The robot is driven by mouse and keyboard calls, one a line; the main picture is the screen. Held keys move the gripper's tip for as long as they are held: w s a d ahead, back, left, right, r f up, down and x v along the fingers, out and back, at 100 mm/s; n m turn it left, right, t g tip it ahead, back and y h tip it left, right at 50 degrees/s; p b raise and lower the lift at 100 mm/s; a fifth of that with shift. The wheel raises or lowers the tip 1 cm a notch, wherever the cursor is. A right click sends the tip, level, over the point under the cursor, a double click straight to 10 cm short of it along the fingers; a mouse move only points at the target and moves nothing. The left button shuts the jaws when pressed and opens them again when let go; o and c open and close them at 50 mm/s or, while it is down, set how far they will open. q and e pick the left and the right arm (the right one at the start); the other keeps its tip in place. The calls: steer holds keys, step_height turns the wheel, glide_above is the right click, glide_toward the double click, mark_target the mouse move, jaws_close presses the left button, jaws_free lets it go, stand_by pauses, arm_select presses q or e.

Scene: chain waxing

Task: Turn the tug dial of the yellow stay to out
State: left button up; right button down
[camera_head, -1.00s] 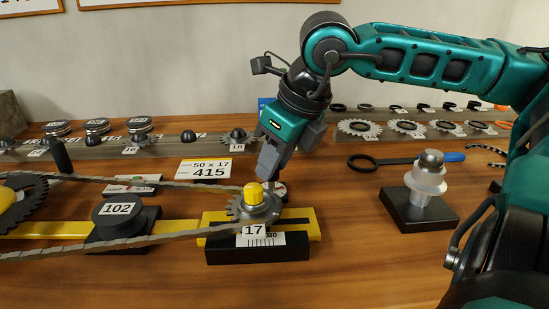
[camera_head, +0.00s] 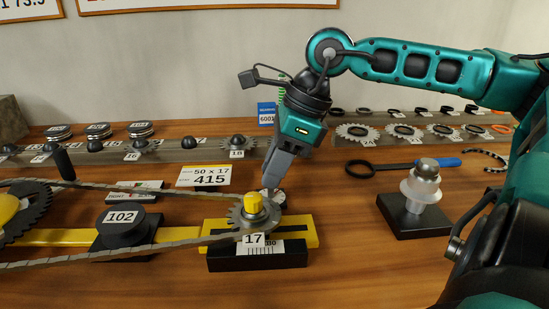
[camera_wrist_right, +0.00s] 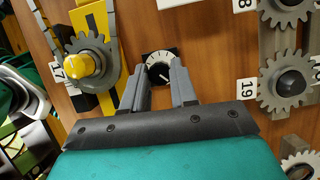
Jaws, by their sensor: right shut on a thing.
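The yellow stay (camera_head: 305,230) lies on the table with a black base, a toothed wheel marked 17 (camera_head: 238,222) and a yellow cap (camera_head: 253,202) on top. The tug dial (camera_wrist_right: 152,58), a small black plate with a white marked ring, is just behind the wheel. In the head view the fingers and wheel mostly hide it. My right gripper (camera_head: 272,184) reaches down there, its fingers (camera_wrist_right: 163,82) either side of the dial's middle and shut on its knob. I cannot read the dial's setting. My left gripper is out of view.
A chain (camera_head: 150,195) runs from the wheel to the left, past a black block marked 102 (camera_head: 122,238). A rail of toothed wheels (camera_head: 185,155) stands behind. A black stand with a white spool (camera_head: 420,190) is at the right. The front table is clear.

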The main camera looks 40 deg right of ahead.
steer(key=n+g+p, duration=0.1)
steer(key=n, duration=0.1)
steer(key=shift+w+d+r+n, duration=0.1)
steer(key=shift+n, duration=0.3)
steer(key=shift+n+g+y, duration=0.3)
steer(key=shift+n+y, duration=0.1)
steer(key=shift+n, duration=0.4)
steer(key=n, duration=0.2)
steer(key=shift+w+n+g, duration=0.1)
steer(key=shift+n+g, duration=0.2)
steer(key=shift+g, duration=0.1)
steer(key=shift+n+g, duration=0.5)
steer(key=shift+n, duration=0.6)
steer(key=c, duration=0.9)
jaws_free()
